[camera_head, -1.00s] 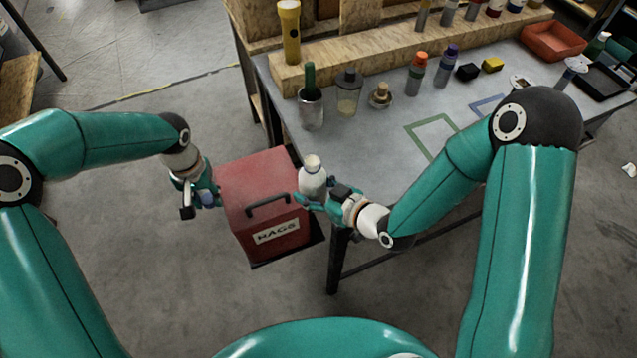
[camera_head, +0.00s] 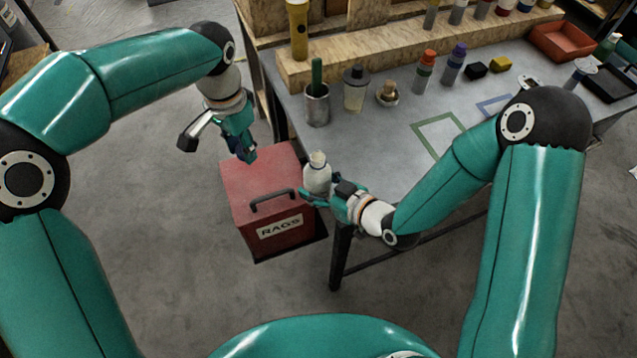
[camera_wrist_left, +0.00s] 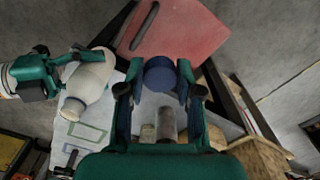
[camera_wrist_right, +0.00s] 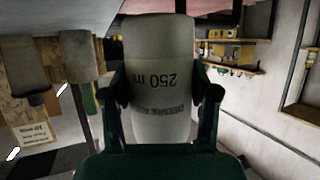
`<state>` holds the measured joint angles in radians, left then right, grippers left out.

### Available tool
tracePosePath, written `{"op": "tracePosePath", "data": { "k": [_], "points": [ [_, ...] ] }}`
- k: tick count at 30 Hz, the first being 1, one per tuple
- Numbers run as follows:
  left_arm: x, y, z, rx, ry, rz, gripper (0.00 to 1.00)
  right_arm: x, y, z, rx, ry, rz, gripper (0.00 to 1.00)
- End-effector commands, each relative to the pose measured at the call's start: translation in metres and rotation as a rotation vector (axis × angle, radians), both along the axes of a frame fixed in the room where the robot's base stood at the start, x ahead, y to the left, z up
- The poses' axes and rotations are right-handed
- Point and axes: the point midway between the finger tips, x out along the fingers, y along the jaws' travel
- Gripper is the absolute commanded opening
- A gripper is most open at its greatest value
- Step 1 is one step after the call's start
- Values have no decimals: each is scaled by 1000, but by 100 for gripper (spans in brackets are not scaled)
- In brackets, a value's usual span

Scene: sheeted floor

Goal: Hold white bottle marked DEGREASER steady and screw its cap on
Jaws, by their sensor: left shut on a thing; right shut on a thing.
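The white bottle (camera_head: 317,179) is upright in my right gripper (camera_head: 322,194), beside the table's near edge. Its neck shows a pale top with no blue cap on it. The right wrist view shows the bottle (camera_wrist_right: 160,78) between both fingers, with upside-down "250 ml" print and a darker line of print too blurred to read. My left gripper (camera_head: 244,150) is above the red box, left of and higher than the bottle. It is shut on a blue cap (camera_wrist_left: 160,74), seen between its fingertips in the left wrist view. The cap and the bottle (camera_wrist_left: 88,84) are apart.
A red box (camera_head: 262,180) marked RAGS, with a black handle, is below the grippers. Open floor lies left.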

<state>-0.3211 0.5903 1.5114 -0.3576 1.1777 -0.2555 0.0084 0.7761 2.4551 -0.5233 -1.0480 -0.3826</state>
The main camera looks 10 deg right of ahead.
Motion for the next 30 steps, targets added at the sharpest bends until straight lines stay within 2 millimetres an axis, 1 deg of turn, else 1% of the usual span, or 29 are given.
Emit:
{"op": "tracePosePath", "data": {
  "k": [1, 6, 9, 12, 15, 18, 30],
  "points": [
    [1, -20, 12, -1, -4, -46, 23, 0, 0, 0, 1, -1, 0, 0],
    [-5, -75, 45, -1, -3, -148, 23, 0, 0, 0, 0, -1, 0, 0],
    [-9, -103, 58, 0, -2, -195, 23, 0, 0, 0, 1, -1, 0, 0],
    [-18, -123, 65, 0, 0, -240, 23, 0, 0, 0, 1, -1, 0, 0],
    [-25, -135, 68, 1, 1, -269, 23, 0, 0, 0, 0, -1, 0, 0],
    [-29, -141, 70, 1, 2, -282, 23, 0, 0, 0, 0, -1, 0, 0],
    [-30, -142, 70, 0, 1, -285, 23, 0, 0, 0, 0, -1, 0, 0]
  ]
}}
